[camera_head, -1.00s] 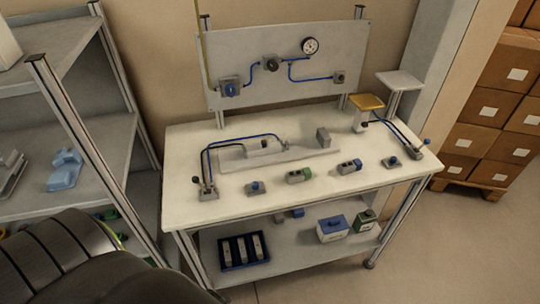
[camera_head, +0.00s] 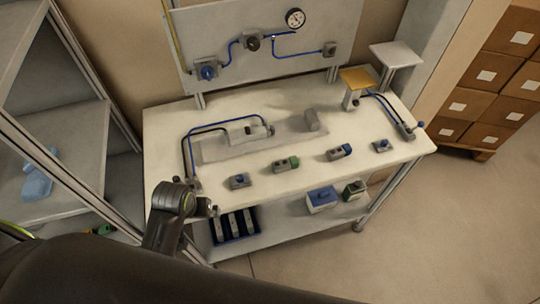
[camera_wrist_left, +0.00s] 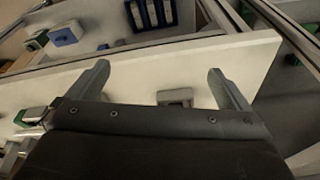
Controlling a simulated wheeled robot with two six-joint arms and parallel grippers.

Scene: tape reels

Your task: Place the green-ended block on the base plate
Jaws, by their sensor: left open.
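The green-ended block (camera_head: 285,165), grey with one green end, lies on the white table in front of the base plate. A block with green on it also shows at the left edge of the left wrist view (camera_wrist_left: 32,116). The grey base plate (camera_head: 286,138) lies flat across the table's middle, carrying a grey cylinder and an upright grey block. My left gripper (camera_wrist_left: 160,84) is open and empty. In the head view the left gripper (camera_head: 210,208) is at the table's front left edge, well left of the green-ended block. My right gripper is out of view.
A blue-knobbed block (camera_head: 239,181) and a blue-ended block (camera_head: 339,153) flank the green-ended block. Hoses and a lever stand on the table's left. The lower shelf holds a blue tray (camera_head: 253,218) and boxes.

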